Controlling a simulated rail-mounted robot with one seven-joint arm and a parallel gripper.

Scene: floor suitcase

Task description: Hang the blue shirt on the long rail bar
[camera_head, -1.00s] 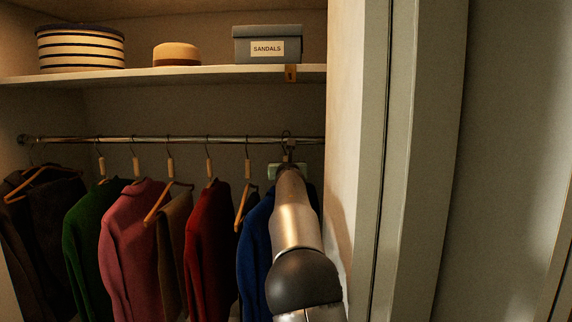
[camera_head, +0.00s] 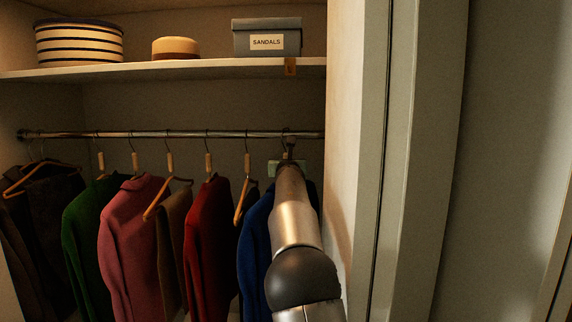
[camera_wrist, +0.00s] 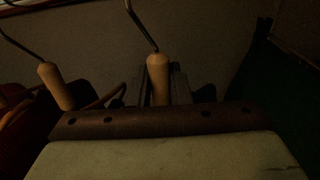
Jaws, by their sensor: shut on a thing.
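The blue shirt (camera_head: 257,232) hangs at the right end of the closet, partly hidden behind my arm. My gripper (camera_head: 288,160) is just below the right part of the long rail bar (camera_head: 170,134). In the wrist view, my gripper (camera_wrist: 160,88) is shut on the wooden neck (camera_wrist: 158,72) of a hanger, whose wire hook (camera_wrist: 140,25) rises out of the picture. In the head view this hook (camera_head: 287,134) is at the rail's height and overlaps it. I cannot tell whether it rests on the bar.
Red (camera_head: 207,235), brown, pink (camera_head: 133,235), green and dark garments hang along the rail to the left. A bare-looking wooden hanger (camera_head: 244,200) is close left of the blue shirt. The closet side wall (camera_head: 345,120) is close on the right. A shelf (camera_head: 170,72) runs above.

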